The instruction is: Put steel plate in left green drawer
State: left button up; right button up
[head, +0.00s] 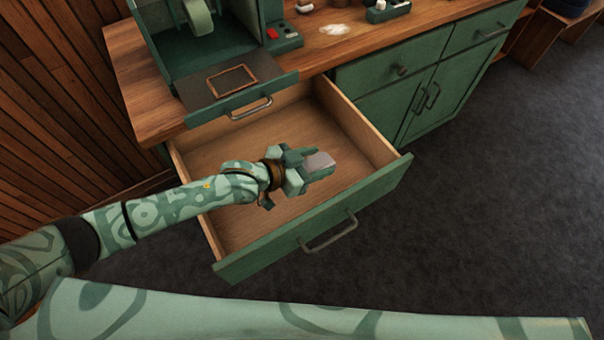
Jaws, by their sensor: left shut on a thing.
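The left green drawer (335,226) is pulled open below the wooden counter, and its light wood inside looks empty. My left gripper (312,165) is over the middle of the open drawer. It is shut on the steel plate (320,161), a small pale grey piece that sticks out past the fingers. The plate appears above the drawer floor, though the exact height is hard to tell. My right gripper does not show in the head view.
A green machine with a red button (272,33) stands on the counter (145,85) above the drawer. A shut green drawer (398,62) and cabinet doors (425,95) are to the right. The dark floor (480,220) at right is clear.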

pick_arm(q)
notch_tip(320, 180, down, 6)
jog(key=shift+d+r+b, duration=0.1)
jog(key=shift+b, duration=1.05)
jog(key=shift+w+r, duration=0.1)
jog(key=shift+f+b, duration=0.3)
jog(key=shift+f, duration=0.3)
jog(key=o, duration=1.1)
jog(key=shift+s+f, duration=0.1)
jog(key=shift+s, duration=0.1)
jog(key=shift+c, duration=0.2)
jog(key=s+a+r+p, duration=0.1)
jog(key=a+r+p, duration=0.1)
jog(key=r, duration=0.1)
jog(key=shift+s+a, duration=0.35)
jog(key=shift+a, duration=0.05)
jog(key=p+v, duration=0.2)
jog(key=v, duration=0.6)
jog(key=shift+s+a+p, duration=0.15)
jog(key=shift+p, duration=0.15)
